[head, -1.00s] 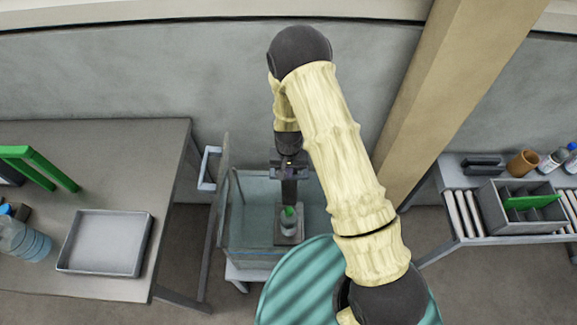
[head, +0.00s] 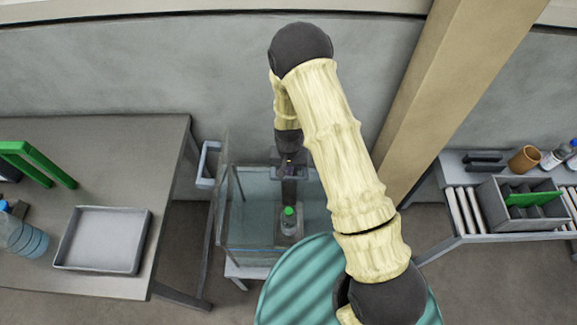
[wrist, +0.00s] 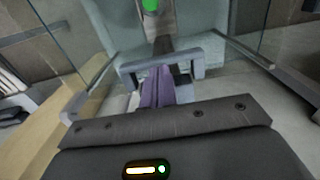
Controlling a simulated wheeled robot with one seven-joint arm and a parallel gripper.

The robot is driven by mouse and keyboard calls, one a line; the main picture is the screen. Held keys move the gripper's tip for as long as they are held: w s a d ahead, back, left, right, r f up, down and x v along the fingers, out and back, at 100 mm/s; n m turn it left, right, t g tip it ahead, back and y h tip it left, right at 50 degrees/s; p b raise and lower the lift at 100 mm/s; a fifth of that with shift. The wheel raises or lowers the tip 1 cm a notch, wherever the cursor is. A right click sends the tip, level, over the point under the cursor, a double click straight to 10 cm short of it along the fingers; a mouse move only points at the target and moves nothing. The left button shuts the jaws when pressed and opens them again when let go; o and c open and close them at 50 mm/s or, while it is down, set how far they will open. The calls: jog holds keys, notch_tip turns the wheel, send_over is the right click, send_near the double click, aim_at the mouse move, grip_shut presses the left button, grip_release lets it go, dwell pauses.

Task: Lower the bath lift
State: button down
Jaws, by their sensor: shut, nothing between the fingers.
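The bath is a clear glass tank (head: 250,237) between the two benches. The bath lift (head: 289,192) is a dark upright with a grey crossbar handle, also in the wrist view (wrist: 160,64). A small bottle with a green cap (head: 289,211) stands upright on its plate inside the tank; the wrist view cuts it off at the top (wrist: 151,5). My gripper (head: 289,162) is over the tank at the top of the lift. In the wrist view its purple-grey fingers (wrist: 157,90) are shut and empty at the crossbar. I cannot tell whether they touch it.
A bench with a grey tray (head: 103,240), a water bottle (head: 22,237) and a green handle (head: 38,165) is at left. A rack with a divided box (head: 522,205) is at right. A beige pillar (head: 450,90) and a teal round surface (head: 300,285) flank my arm.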

jog(key=shift+r+p, duration=0.35)
jog(key=shift+r, duration=0.55)
notch_tip(320, 180, up, 10)
jog(key=b, duration=0.3)
jog(key=shift+s, duration=0.1)
jog(key=s+d+r+t, duration=0.2)
jog(key=s+d+r, duration=1.1)
jog(key=d+r, duration=0.1)
jog(key=shift+r+t, duration=0.3)
